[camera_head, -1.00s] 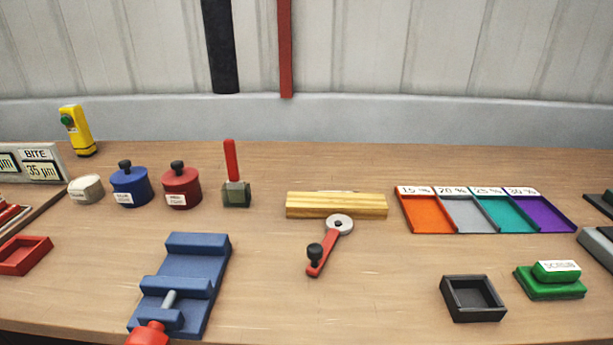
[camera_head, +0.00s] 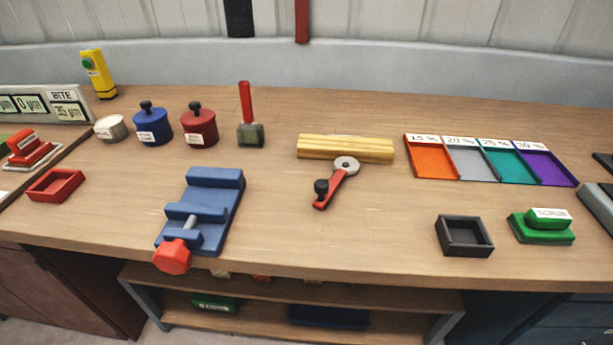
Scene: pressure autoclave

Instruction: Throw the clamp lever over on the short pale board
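The short pale board (camera_head: 345,148) lies on the workbench near the middle of the view, its long side running left to right. The red clamp lever (camera_head: 336,183) is at its front edge. A grey round pivot (camera_head: 346,164) is at the lever's upper end, by the board's front side. A black knob (camera_head: 321,187) is at the lever's lower end, which points toward the front and slightly left, away from the board. My gripper is not in view.
A blue vise (camera_head: 204,211) with a red handle stands front left. Lidded pots (camera_head: 152,124) and a red-handled block (camera_head: 250,133) are behind it. Coloured trays (camera_head: 434,160), a black open box (camera_head: 464,236) and a green block (camera_head: 541,227) are at right. Bench space around the lever is clear.

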